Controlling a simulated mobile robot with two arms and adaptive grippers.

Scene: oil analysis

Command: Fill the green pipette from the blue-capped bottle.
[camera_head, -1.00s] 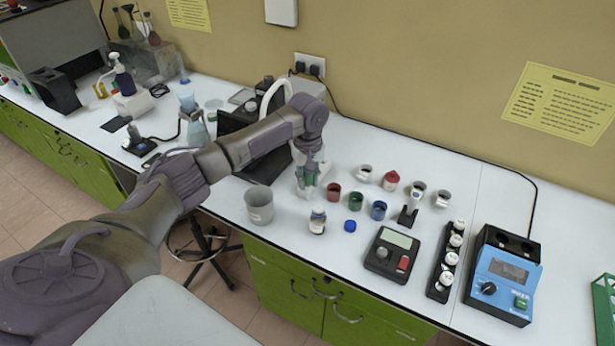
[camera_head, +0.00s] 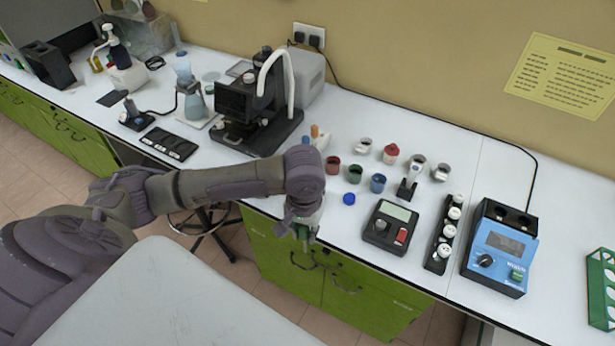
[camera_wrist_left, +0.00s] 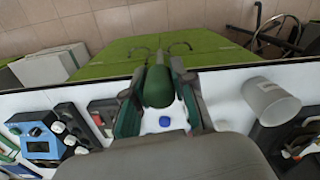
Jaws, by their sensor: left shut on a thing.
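My left gripper (camera_head: 302,222) is shut on the green pipette, whose rounded dark green bulb (camera_wrist_left: 157,87) shows between the fingers in the left wrist view. In the head view the gripper hangs over the front edge of the bench, covering the spot where the small bottle stood. I cannot see the bottle or its relation to the pipette. A blue cap (camera_head: 349,198) lies loose on the bench right of the gripper; it also shows in the left wrist view (camera_wrist_left: 165,121). My right gripper is not in view.
Red, green and blue cups (camera_head: 354,174) stand behind the cap. A grey meter (camera_head: 389,226), a vial rack (camera_head: 443,234) and a blue device (camera_head: 501,248) stand to the right. A microscope (camera_head: 258,105) stands behind my arm. A pale beaker (camera_wrist_left: 271,100) shows in the left wrist view.

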